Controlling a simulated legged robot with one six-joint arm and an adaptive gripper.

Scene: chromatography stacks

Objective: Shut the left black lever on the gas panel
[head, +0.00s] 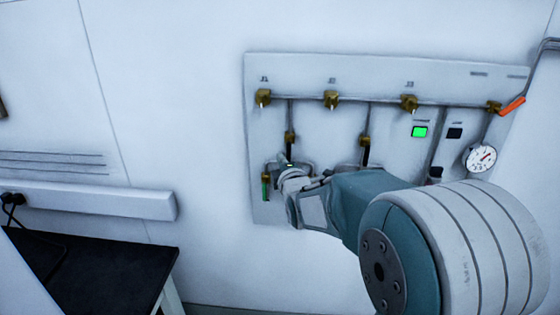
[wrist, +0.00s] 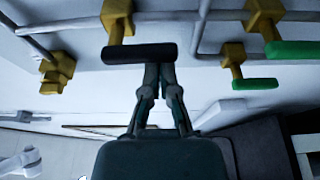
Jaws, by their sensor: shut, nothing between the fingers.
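The gas panel (head: 330,72) is a pale plate on the wall. Its left black lever (head: 290,149) hangs from a brass valve on the left vertical pipe, and a second black lever (head: 366,154) hangs to its right. My gripper (head: 287,163) is at the left lever's lower end, small and partly hidden by my wrist. In the wrist view, a black lever (wrist: 138,53) lies across the picture just ahead of my gripper (wrist: 159,74). The fingers are together with nothing between them. The tips are close to the lever's right part; I cannot tell whether they touch.
A green lever (head: 265,187) is at the panel's lower left. Green levers also show in the wrist view (wrist: 255,84). Pipes and brass valves crowd the panel. An orange lever (head: 512,106) and a gauge (head: 481,158) are at right. A dark-topped table (head: 110,262) stands lower left.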

